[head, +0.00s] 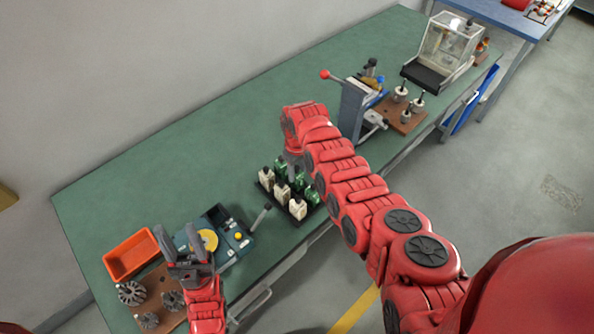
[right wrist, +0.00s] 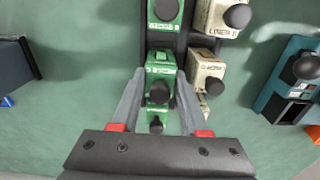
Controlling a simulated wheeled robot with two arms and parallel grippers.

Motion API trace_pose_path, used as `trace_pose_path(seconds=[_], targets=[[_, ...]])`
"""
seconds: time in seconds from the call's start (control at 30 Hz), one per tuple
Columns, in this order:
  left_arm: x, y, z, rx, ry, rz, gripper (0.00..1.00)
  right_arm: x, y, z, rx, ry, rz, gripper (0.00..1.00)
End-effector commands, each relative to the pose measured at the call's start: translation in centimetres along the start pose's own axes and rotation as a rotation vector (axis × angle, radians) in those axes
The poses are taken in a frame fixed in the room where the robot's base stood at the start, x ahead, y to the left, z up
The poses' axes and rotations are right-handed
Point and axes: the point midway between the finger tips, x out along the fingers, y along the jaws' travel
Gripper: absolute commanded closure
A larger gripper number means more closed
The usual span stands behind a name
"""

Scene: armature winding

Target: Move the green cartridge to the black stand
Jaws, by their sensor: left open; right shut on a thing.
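My right gripper (head: 291,160) points down over the back of a black stand (head: 267,186) holding green and cream cartridges. In the right wrist view, my right gripper (right wrist: 160,100) is shut on a green cartridge (right wrist: 160,74) with a black knob. It is in line with another green cartridge (right wrist: 163,12) and beside cream ones (right wrist: 207,68). The black stand (right wrist: 181,42) shows between the rows. I cannot tell whether the held cartridge is clear of the stand. My left gripper (head: 184,242) is open and empty, over the table's left part.
An orange tray (head: 130,255), a wooden board (head: 150,287) with gear-like parts, and a blue-green device (head: 236,236) with a yellow disc surround my left gripper. A grey machine (head: 352,108) stands further right. The green table (head: 150,175) is clear toward the wall.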

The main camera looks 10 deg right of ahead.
Motion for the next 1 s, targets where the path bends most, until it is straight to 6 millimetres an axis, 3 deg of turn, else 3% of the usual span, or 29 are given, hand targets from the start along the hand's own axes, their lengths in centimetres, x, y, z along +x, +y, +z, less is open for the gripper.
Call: trace_pose_path(seconds=[0.63,1.0], targets=[[-1.5,0.1,0.2,0.000,0.000,0.000,0.50,1.8,0.0,0.0,0.000,0.001,0.000,1.00],[-1.5,0.1,0.2,0.000,0.000,0.000,0.50,1.8,0.0,0.0,0.000,0.001,0.000,1.00]])
